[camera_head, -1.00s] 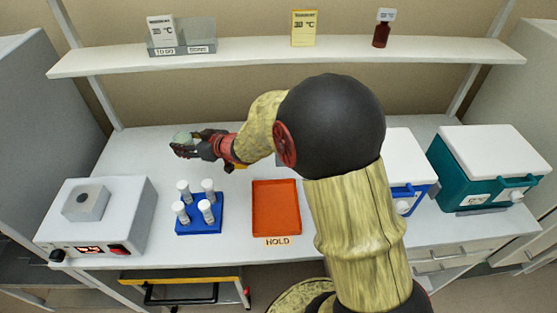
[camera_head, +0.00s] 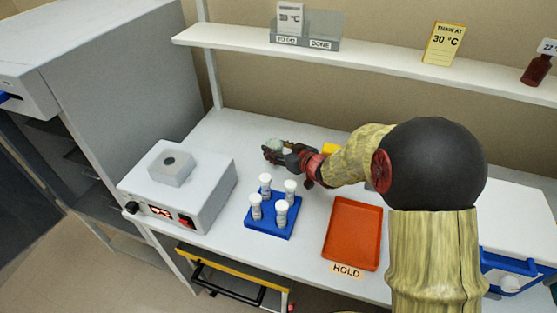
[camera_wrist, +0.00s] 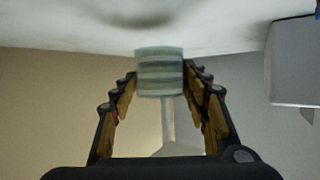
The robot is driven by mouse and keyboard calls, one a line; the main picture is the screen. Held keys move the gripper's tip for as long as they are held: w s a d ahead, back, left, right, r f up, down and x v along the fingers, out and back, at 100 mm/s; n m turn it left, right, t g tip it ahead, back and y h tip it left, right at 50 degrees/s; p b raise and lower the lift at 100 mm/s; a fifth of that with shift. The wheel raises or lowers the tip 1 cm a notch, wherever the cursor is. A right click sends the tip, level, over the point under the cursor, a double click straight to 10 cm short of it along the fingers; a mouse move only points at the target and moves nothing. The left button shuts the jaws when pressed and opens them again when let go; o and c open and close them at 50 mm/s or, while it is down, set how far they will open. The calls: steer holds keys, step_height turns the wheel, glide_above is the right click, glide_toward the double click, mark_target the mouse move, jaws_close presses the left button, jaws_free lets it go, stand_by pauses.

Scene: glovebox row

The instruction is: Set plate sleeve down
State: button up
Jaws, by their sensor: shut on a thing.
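The plate sleeve is a pale green, banded, rounded stack (camera_wrist: 159,74). In the wrist view it sits between the two fingers of my gripper (camera_wrist: 160,85), which is shut on it. In the head view my gripper (camera_head: 272,153) is at the back of the bench, behind the blue rack, with the pale sleeve (camera_head: 276,145) showing at its fingertips. The underside of the sleeve is hard to judge, so I cannot tell whether it touches the bench.
A white heater block (camera_head: 180,190) stands at left. A blue rack (camera_head: 272,222) holds several white-capped tubes. An orange tray (camera_head: 353,234) lies by the HOLD label (camera_head: 346,271). A shelf (camera_head: 380,62) runs above.

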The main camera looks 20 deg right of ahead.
steer(key=shift+f+b, duration=0.75)
steer(key=shift+f, duration=0.9)
steer(key=shift+f, duration=0.1)
steer(key=shift+f, duration=0.1)
steer(key=o, duration=1.2)
steer(key=shift+o, duration=0.2)
steer(key=shift+s+d+r, duration=0.1)
steer(key=shift+s+r, duration=0.1)
steer(key=shift+r, duration=0.05)
steer(key=p+v, duration=0.2)
steer(key=v, duration=0.4)
steer(key=shift+s+r+p, duration=0.1)
steer(key=shift+p, duration=0.3)
steer(key=shift+s+d, duration=0.15)
steer(key=shift+s, duration=0.25)
